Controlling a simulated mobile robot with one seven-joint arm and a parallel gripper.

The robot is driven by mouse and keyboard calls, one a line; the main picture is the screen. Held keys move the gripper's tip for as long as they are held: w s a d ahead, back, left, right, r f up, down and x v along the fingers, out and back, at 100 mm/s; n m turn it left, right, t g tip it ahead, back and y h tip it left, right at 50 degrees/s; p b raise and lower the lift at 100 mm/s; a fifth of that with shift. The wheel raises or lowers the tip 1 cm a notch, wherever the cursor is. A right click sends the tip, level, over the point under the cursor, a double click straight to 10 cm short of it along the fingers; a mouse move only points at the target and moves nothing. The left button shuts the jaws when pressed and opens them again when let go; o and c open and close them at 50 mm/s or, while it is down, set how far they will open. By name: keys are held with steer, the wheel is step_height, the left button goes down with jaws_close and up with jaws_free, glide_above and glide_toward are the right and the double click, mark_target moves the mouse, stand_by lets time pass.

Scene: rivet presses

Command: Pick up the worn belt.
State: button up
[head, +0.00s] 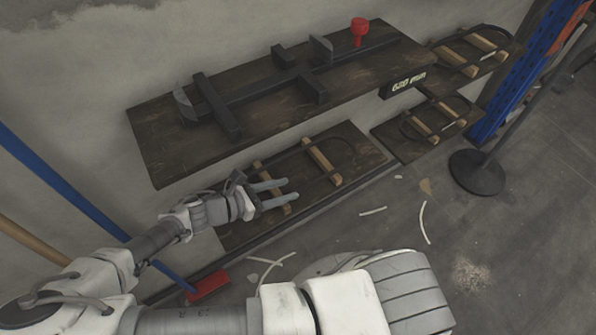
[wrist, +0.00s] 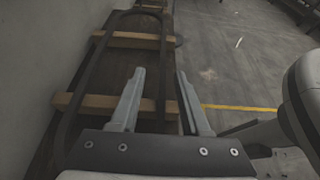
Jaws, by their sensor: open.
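A dark belt loop (head: 346,143) lies across two wooden bars on the lower left shelf board; whether it is the worn one cannot be told. In the wrist view the belt (wrist: 84,77) runs along the left side of the board and curves round at the far end. My gripper (head: 291,190) is open and empty above the near wooden bar, its fingers pointing along the board. In the wrist view my gripper (wrist: 160,74) has its fingers apart, with the belt's left strand outside them. Part of the belt is hidden behind my gripper.
An upper shelf (head: 165,150) with a dark clamp frame and a red knob (head: 359,31) overhangs the back. More belts on wooden bars lie on a lower right board (head: 402,151) and an upper right board (head: 500,62). A blue post (head: 512,82) and a round black base (head: 477,174) stand right.

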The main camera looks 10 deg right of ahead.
mark_target(309, 184)
steer(key=shift+b+x, duration=0.9)
steer(key=shift+x, duration=1.85)
steer(key=shift+s+r, duration=0.15)
steer(key=shift+s, duration=0.05)
jaws_close()
